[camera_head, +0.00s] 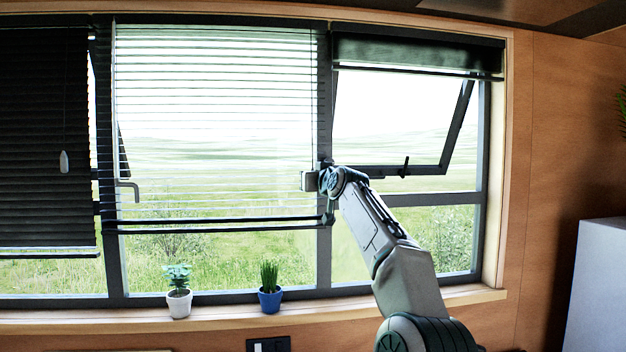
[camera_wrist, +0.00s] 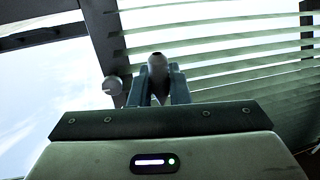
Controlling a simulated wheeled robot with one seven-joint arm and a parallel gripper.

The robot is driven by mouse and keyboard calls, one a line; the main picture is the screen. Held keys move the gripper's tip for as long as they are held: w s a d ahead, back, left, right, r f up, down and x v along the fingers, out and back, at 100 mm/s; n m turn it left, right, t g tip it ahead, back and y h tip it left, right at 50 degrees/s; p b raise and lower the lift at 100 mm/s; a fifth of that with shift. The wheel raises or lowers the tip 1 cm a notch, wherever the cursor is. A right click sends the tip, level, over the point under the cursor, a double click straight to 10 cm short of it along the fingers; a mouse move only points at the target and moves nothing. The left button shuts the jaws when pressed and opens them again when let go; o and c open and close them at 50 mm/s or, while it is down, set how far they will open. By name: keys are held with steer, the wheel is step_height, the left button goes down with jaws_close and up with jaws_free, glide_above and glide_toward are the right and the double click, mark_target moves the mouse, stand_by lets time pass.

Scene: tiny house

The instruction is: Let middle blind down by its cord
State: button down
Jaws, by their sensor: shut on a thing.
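The middle blind (camera_head: 215,130) hangs over the middle window with its slats spread and light showing between them. Its dark bottom rail (camera_head: 215,222) is level, a little above the sill plants. In the wrist view, my gripper (camera_wrist: 158,88) is shut on the pale cord pull (camera_wrist: 158,64), which stands between the two fingers. The middle blind's slats (camera_wrist: 220,50) show behind it. In the head view, my gripper is at the blind's right edge, by the window post; its fingertips and the cord cannot be made out there.
The left blind (camera_head: 40,130) is dark and lowered, with its own cord pull (camera_head: 64,161). The right blind (camera_head: 415,52) is raised above a tilted-open window. A white-potted plant (camera_head: 179,302) and a blue-potted plant (camera_head: 270,300) stand on the sill (camera_head: 350,308).

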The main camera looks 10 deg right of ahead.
steer(key=c, duration=1.4)
jaws_free()
steer(key=shift+c, duration=0.2)
steer(key=shift+s+d+f+b, duration=0.1)
steer(key=shift+s+f+b, duration=0.1)
steer(key=shift+s+b, duration=0.35)
steer(key=s+d+b, duration=0.2)
steer(key=s+b, duration=0.7)
steer(key=s, duration=0.3)
steer(key=shift+s+d+r, duration=0.15)
steer(key=shift+s+d, duration=0.05)
steer(key=shift+s, duration=0.05)
